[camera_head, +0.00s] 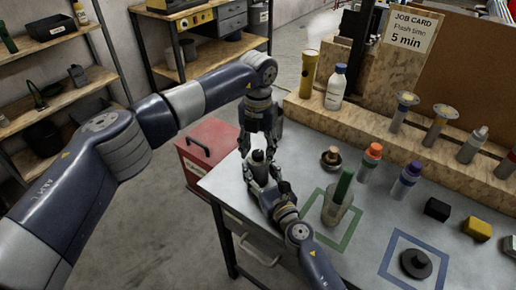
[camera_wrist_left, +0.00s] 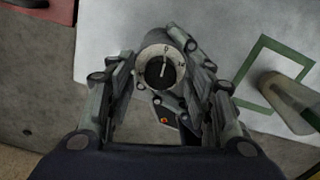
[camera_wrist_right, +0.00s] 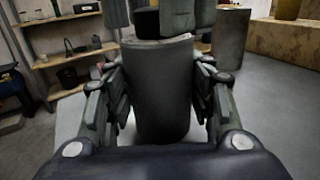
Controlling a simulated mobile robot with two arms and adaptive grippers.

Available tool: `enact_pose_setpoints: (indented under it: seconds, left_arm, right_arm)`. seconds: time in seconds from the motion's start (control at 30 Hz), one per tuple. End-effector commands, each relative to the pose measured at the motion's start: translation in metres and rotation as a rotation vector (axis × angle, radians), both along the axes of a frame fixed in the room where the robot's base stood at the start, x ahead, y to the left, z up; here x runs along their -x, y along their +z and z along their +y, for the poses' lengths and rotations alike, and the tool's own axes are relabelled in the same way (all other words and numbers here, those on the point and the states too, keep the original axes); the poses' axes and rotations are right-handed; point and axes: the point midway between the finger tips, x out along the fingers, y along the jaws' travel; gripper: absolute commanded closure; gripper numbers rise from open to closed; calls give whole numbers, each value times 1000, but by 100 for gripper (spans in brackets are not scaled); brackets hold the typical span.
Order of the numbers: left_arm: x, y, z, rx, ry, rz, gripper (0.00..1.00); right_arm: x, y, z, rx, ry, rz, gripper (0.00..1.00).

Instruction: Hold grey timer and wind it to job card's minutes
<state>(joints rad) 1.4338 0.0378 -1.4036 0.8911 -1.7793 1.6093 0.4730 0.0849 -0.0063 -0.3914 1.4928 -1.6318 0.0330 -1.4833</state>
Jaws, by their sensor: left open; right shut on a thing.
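The grey timer (camera_head: 258,158) is upright near the table's left edge, with its grey body (camera_wrist_right: 163,90) between the fingers of my right gripper (camera_head: 262,178), which is shut on it. Its pale dial (camera_wrist_left: 150,70) has a dark knob whose white line points up, near the 0 mark. My left gripper (camera_head: 257,140) points down from above; its open fingers stand on either side of the knob, and I cannot tell whether they touch it. The job card (camera_head: 408,30) at the back reads "Flash time 5 min".
A cup with a green stick (camera_head: 337,207) stands in a green outlined square. A black round thing (camera_head: 416,264) lies in a blue outlined square. Bottles with orange (camera_head: 370,161) and purple (camera_head: 405,180) caps stand behind. A red cabinet (camera_head: 208,150) is left of the table.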

Motion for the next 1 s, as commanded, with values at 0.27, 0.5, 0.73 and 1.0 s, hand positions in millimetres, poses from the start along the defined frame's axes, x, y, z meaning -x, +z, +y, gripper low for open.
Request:
enact_pose_setpoints:
  seconds: [0.27, 0.5, 0.73, 1.0]
  left_arm:
    - [0, 0, 0, 0, 0, 0, 95]
    - [0, 0, 0, 0, -7, 0, 98]
    - [0, 1, 0, 0, -83, -1, 98]
    - [0, 1, 0, -1, -264, -1, 98]
  right_arm:
    - [0, 0, 0, 0, 0, 0, 79]
    - [0, 0, 0, 0, 0, 0, 79]
    - [0, 0, 0, 0, 0, 0, 79]
    - [0, 0, 0, 0, 0, 0, 79]
